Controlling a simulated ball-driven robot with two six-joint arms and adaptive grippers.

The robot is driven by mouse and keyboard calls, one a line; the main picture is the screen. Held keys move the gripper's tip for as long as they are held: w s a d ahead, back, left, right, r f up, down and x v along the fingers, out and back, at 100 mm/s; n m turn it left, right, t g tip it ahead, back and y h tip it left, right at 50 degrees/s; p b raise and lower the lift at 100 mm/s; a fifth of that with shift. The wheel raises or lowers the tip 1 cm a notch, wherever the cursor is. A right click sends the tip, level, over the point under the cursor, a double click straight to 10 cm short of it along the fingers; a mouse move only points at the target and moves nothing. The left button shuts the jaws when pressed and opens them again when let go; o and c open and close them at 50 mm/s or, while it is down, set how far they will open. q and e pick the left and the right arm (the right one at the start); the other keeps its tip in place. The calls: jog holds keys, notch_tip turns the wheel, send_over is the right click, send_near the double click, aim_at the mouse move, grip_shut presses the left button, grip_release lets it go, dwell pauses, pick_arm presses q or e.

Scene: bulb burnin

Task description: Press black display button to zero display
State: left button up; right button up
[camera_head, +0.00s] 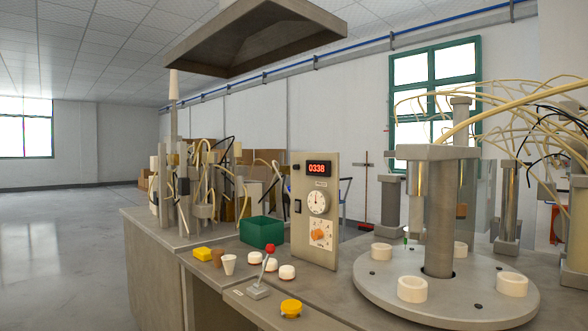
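An upright beige control panel (330,228) stands on the bench near the middle of the view. Its red digital display (318,168) is lit and reads 0338. A black rocker-like control (297,206) is at the panel's left edge, and a smaller dark spot (296,167) sits left of the display. I cannot tell from the picture which of these is the display button. Below the display are a white round dial (318,202) and an orange knob (318,234). Neither of my grippers shows in the view.
A red-topped lever (270,249) and a yellow button (291,308) are at the bench's front. A green bin (261,232), white round pieces, cups and a yellow block (203,254) lie left of the panel. A round turntable (380,290) with white rings fills the right.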

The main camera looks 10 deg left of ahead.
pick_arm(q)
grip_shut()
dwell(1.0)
